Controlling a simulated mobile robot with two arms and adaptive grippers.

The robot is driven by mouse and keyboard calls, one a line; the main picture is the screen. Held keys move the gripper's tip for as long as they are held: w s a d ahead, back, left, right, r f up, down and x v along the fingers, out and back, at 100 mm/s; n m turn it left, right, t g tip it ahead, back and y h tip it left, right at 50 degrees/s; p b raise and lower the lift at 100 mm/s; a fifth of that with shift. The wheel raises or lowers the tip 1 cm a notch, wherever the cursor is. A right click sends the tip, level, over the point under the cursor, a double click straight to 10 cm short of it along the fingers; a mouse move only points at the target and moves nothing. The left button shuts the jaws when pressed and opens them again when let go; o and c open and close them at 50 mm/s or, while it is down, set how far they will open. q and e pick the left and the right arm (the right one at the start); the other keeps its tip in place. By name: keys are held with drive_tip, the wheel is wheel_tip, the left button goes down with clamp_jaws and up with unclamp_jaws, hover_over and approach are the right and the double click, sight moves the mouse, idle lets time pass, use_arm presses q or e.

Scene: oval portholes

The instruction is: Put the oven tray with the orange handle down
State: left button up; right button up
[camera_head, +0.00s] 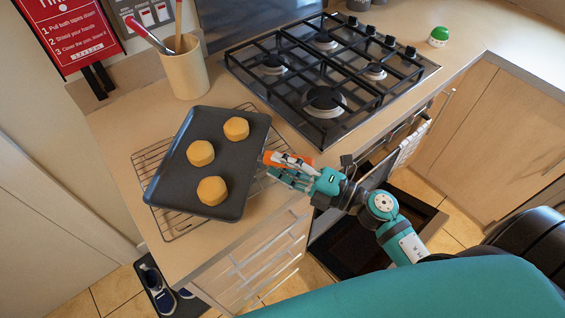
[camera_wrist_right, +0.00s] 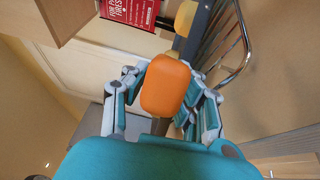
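The dark oven tray (camera_head: 174,184) carries three round golden buns and lies over the wire rack (camera_head: 141,157) on the counter. I cannot tell if the tray touches the rack. Its orange handle (camera_head: 288,159) points right, towards the hob. My right gripper (camera_head: 291,170) is at the handle. In the right wrist view the handle (camera_wrist_right: 166,85) sits between the finger ends of the right gripper (camera_wrist_right: 165,80), which look closed against its two sides. The handle's far end is hidden there. My left gripper is not in view.
A utensil pot (camera_head: 185,75) stands behind the tray. The gas hob (camera_head: 325,80) is to the right. An open oven door (camera_head: 410,210) is below my right arm. The counter's front edge (camera_head: 245,228) runs close to the tray. A green-topped jar (camera_head: 438,37) stands far right.

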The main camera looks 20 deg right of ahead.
drive_tip(key=shift+s+d+f, duration=0.15)
drive_tip(key=shift+s+d, duration=0.15)
drive_tip(key=shift+s, duration=0.1)
drive_tip(key=b+v, duration=0.4)
drive_tip(key=v, duration=0.7)
drive_tip(key=shift+w+d, duration=0.1)
